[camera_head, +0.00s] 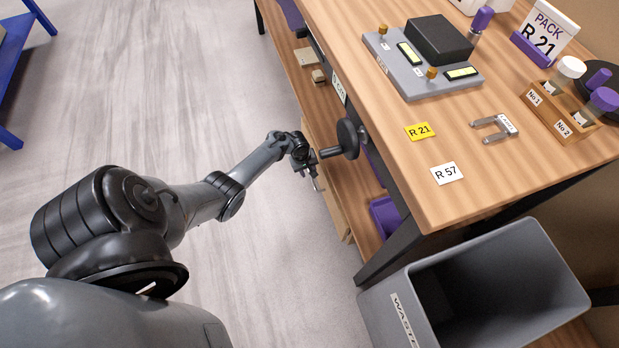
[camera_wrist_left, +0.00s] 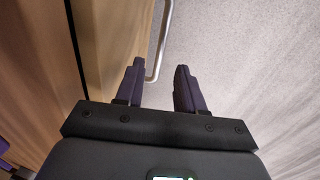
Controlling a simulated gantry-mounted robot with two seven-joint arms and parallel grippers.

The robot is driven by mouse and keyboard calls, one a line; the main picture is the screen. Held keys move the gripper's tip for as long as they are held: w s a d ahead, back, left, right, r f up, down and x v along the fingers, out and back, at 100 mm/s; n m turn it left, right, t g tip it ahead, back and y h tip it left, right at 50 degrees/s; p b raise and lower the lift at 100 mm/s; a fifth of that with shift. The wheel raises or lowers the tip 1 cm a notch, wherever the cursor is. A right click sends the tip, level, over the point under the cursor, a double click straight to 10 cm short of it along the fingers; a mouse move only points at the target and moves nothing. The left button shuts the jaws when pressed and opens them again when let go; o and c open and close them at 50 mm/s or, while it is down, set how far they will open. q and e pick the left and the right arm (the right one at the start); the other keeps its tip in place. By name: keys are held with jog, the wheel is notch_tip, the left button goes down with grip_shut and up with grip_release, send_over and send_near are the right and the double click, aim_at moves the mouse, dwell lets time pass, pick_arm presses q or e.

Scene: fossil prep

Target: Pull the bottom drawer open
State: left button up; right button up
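A wooden drawer front (camera_wrist_left: 112,35) fills the left of the left wrist view, with a pale metal bar handle (camera_wrist_left: 163,42) along it. The wooden front (camera_head: 336,208) also shows under the bench in the head view, partly behind my gripper; which drawer it is, I cannot tell. My left gripper (camera_head: 313,174) is beside this front. In the left wrist view my left gripper (camera_wrist_left: 160,63) has its two dark fingers apart. The curved near end of the handle appears between the fingertips; contact cannot be told. My right gripper is not in view.
A black round disc on a shaft (camera_head: 348,138) juts from the bench side just above my gripper. A grey waste bin (camera_head: 400,290) stands at the bench's near end. A purple bin (camera_head: 385,215) sits on the lower shelf. The floor (camera_head: 200,80) left of the bench is clear.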

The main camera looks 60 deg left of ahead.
pick_arm(q)
jog(key=shift+w+d+f+b, duration=0.15)
jog(key=shift+f+b, duration=0.4)
jog(key=shift+f, duration=0.3)
jog(key=shift+w+a+f+b, duration=0.15)
jog(key=shift+f+b, duration=0.4)
jog(key=shift+f, duration=0.3)
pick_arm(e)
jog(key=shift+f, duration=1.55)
pick_arm(q)
grip_shut()
